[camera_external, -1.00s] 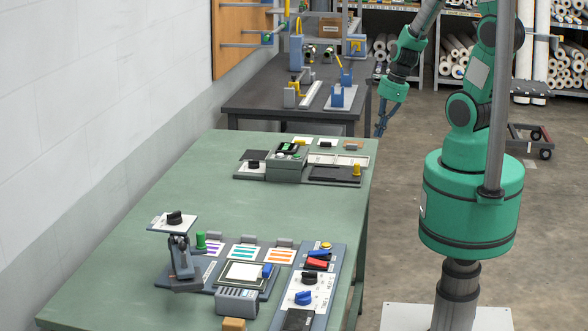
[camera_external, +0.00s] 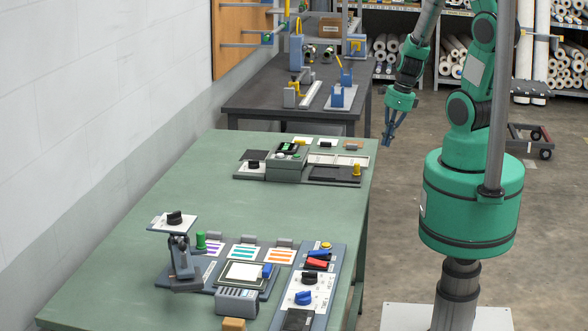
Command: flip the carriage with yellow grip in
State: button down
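A small yellow grip (camera_external: 356,168) stands upright at the right end of a dark flat plate (camera_external: 333,174) on the far part of the green table. This looks like the carriage, but its hinge or joint is too small to make out. My gripper (camera_external: 388,140) hangs in the air past the table's far right corner, pointing down, to the right of and beyond the yellow grip. Its blue fingers look apart, with nothing between them. It touches nothing.
A grey box unit (camera_external: 287,165) with a dark screen adjoins the plate. The nearer table part holds a panel with blue and red switches (camera_external: 318,264), a stand (camera_external: 182,258) and a green knob (camera_external: 201,240). A dark table (camera_external: 255,104) stands behind. The green table's middle is clear.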

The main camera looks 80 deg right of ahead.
jog(key=shift+w+f+b, duration=0.8)
jog(key=shift+w+f, duration=0.25)
jog(key=shift+f, duration=0.5)
jog(key=shift+w+f+b, duration=0.85)
jog(key=shift+w+f, duration=0.2)
jog(key=shift+f, duration=0.45)
jog(key=shift+w+f+b, duration=0.8)
jog(key=shift+w+f, duration=0.25)
jog(key=shift+f, duration=0.5)
jog(key=p, duration=0.5)
send_over(345, 173)
jog(key=w, duration=0.1)
jog(key=shift+a+r, duration=0.1)
jog(key=shift+a, duration=0.15)
jog(key=shift+w+p, duration=0.3)
jog(key=shift+w, duration=0.45)
jog(key=shift+s, duration=0.1)
jog(key=shift+s+f+b, duration=0.2)
jog(key=shift+s+b, duration=0.4)
jog(key=shift+s, duration=1.2)
jog(key=p+v, duration=0.5)
jog(key=v, duration=0.5)
